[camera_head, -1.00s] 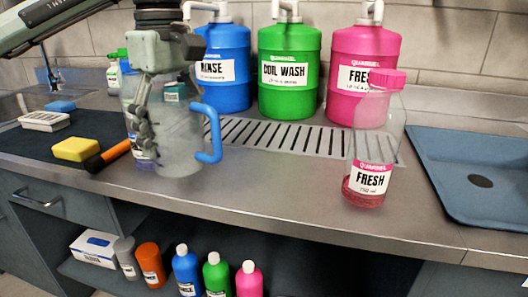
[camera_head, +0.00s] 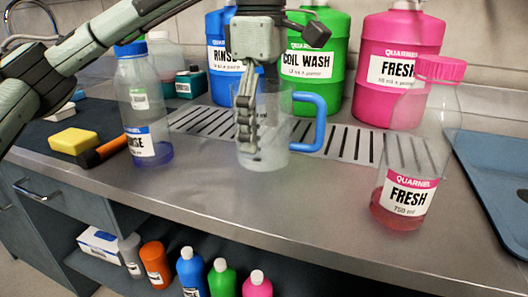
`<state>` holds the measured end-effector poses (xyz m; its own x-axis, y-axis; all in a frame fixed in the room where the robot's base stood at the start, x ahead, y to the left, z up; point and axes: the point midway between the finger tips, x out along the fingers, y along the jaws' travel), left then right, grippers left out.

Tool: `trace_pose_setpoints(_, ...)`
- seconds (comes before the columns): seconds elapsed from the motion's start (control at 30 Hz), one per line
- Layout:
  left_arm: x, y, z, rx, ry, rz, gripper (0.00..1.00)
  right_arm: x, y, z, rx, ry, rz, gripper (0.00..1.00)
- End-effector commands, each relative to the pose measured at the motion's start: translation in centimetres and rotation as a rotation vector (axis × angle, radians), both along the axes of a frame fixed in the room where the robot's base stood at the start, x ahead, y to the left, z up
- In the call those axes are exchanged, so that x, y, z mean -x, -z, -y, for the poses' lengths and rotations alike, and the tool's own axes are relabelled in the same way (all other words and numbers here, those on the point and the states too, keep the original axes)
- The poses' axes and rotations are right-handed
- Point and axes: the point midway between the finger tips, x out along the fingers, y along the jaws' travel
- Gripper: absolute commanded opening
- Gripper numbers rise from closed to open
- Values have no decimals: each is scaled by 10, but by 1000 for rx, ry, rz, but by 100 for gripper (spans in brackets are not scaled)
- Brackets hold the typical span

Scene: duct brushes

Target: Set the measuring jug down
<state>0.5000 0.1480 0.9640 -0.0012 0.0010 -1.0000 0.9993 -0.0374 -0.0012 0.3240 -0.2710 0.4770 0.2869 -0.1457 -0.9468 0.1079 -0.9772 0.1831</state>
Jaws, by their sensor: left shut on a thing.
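The clear measuring jug (camera_head: 273,146) with a blue handle (camera_head: 313,122) is upright over the steel counter, at the front edge of the slotted drain grate. I cannot tell whether its base touches the counter. My left gripper (camera_head: 246,135) points down at the jug's left side, its fingers shut on the jug wall. The handle points right, away from the fingers. My right gripper is not in view.
A clear RINSE bottle (camera_head: 143,105) stands left of the jug, and a pink-capped FRESH bottle (camera_head: 407,190) stands right. Blue, green and pink large containers (camera_head: 398,65) line the back. A yellow sponge (camera_head: 73,141) lies left. The counter front (camera_head: 270,205) is clear.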

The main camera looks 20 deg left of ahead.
Motion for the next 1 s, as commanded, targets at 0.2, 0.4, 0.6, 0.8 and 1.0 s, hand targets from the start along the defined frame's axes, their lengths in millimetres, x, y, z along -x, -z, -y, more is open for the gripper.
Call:
trace_pose_setpoints(0.2,-1,24,4,1,0,-3,18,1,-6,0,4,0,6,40)
trace_pose_setpoints(0.4,-1,42,4,1,-1,1,18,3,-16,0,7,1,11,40)
trace_pose_setpoints(0.6,-1,42,4,1,-1,2,18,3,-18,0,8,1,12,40)
trace_pose_setpoints(0.8,-1,45,4,1,0,1,76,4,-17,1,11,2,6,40)
trace_pose_setpoints(1.0,-1,44,4,0,0,1,96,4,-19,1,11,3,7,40)
